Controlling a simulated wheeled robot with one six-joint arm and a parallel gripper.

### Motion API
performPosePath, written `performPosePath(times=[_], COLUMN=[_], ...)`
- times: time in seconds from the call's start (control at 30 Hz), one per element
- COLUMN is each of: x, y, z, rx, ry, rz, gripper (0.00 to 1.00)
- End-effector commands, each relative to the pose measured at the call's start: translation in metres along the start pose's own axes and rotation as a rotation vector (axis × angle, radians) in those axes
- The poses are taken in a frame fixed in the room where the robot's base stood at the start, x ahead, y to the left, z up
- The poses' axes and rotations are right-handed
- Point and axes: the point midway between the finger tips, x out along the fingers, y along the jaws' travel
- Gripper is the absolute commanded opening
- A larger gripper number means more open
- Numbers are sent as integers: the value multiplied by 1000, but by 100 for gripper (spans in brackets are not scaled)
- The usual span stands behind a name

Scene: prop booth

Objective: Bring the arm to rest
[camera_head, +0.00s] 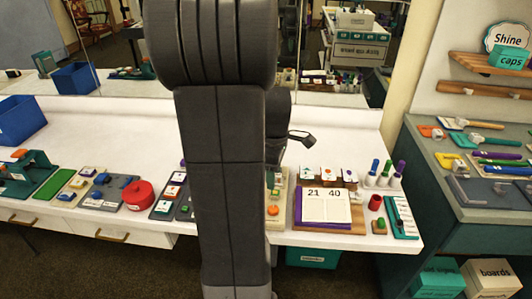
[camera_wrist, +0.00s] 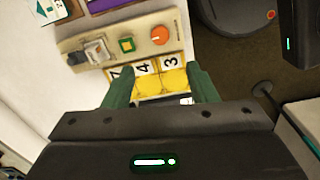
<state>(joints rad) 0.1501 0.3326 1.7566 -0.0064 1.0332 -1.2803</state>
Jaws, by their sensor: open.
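My gripper (camera_wrist: 157,72) is open in the wrist view, its two green fingers spread apart with nothing seen held between them. I cannot tell the exact gap between fingers and panel. In the head view my dark arm rises upright through the middle and hides part of the counter. The beige panel (camera_head: 275,223) shows just right of it.
The white counter (camera_head: 345,145) holds a purple-edged flip board (camera_head: 325,206), a red round box (camera_head: 139,195), a blue bin (camera_head: 20,120) and several small panels. A mirror stands behind. At right, a teal bench (camera_head: 430,175) carries tools below wooden shelves. The counter's back strip is mostly clear.

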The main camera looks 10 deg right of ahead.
Motion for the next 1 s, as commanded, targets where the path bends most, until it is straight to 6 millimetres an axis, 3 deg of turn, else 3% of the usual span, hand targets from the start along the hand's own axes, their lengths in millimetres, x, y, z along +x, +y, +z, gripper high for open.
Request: performPosePath(times=[0.27,0.7,1.0], x=[12,90,128], y=[0,-1,-1], z=[0,0,0], rx=[0,0,0], ry=[-1,-2,-1], rz=[-4,-6,-4], gripper=[52,52,52])
